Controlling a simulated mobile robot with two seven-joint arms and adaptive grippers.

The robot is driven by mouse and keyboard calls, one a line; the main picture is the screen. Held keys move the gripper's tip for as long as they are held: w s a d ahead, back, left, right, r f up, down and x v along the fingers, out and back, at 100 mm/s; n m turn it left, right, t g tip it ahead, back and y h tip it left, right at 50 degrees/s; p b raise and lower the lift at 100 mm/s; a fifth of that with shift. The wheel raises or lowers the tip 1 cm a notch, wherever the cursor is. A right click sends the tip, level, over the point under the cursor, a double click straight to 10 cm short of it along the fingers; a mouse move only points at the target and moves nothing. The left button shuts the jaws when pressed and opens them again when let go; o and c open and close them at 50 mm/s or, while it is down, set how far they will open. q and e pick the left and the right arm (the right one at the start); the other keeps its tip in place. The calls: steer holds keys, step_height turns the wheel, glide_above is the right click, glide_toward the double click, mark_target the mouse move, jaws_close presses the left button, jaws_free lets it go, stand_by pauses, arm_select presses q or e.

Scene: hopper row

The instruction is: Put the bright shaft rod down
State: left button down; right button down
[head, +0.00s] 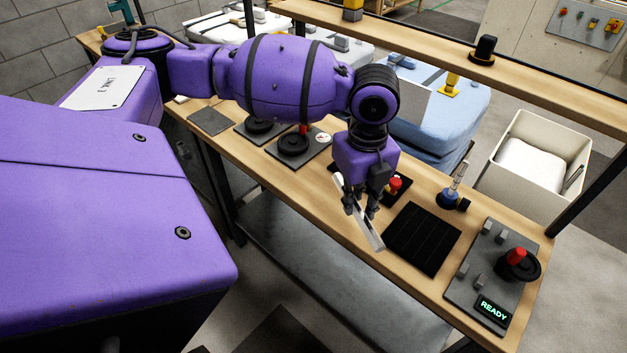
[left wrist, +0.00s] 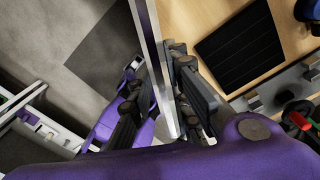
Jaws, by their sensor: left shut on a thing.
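The bright shaft rod (head: 371,231) is a long, pale metallic bar, held tilted in the head view. It runs lengthwise up the left wrist view (left wrist: 154,50). My left gripper (head: 361,206) is shut on it, with dark fingers on both sides of the bar in the left wrist view (left wrist: 168,88). The rod is close to the bench's front edge, left of the black ribbed mat (head: 422,239). The mat is bare, and it also shows in the left wrist view (left wrist: 245,48). I cannot tell how high the rod is above the bench. My right gripper is not in view.
A grey panel (head: 477,292) with pegs, a red-topped knob (head: 516,257) and a READY display stands at the bench's right end. A blue-based upright tool (head: 454,197) is behind the mat. A red button (head: 394,185) is beside the gripper. A white bin (head: 505,140) stands behind the bench.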

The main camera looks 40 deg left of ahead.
arm_select(q)
steer(key=shift+a+n, duration=0.1)
steer(key=shift+n, duration=0.3)
steer(key=shift+w+a+f, duration=0.1)
steer(key=shift+w, duration=0.1)
steer(key=w+a+f, duration=0.1)
steer(key=a, duration=0.1)
steer(key=w+a+f, duration=0.1)
steer(key=w+a, duration=0.1)
steer(key=w+a+f, duration=0.1)
steer(key=a, duration=0.1)
steer(key=shift+w+a+f, duration=0.1)
steer(key=shift+w+f, duration=0.15)
steer(key=shift+w, duration=0.1)
glide_above(331, 200)
steer(key=f, duration=0.3)
steer(key=d+f, duration=0.1)
steer(key=f, duration=0.1)
steer(key=shift+s+f, duration=0.15)
steer(key=shift+s, duration=0.1)
steer(key=shift+a+f, duration=0.15)
steer(key=shift+a, duration=0.05)
steer(key=shift+w+a+f, duration=0.15)
steer(key=shift+f, duration=0.8)
steer(key=shift+w+a+f, duration=0.1)
steer(key=shift+f, duration=0.8)
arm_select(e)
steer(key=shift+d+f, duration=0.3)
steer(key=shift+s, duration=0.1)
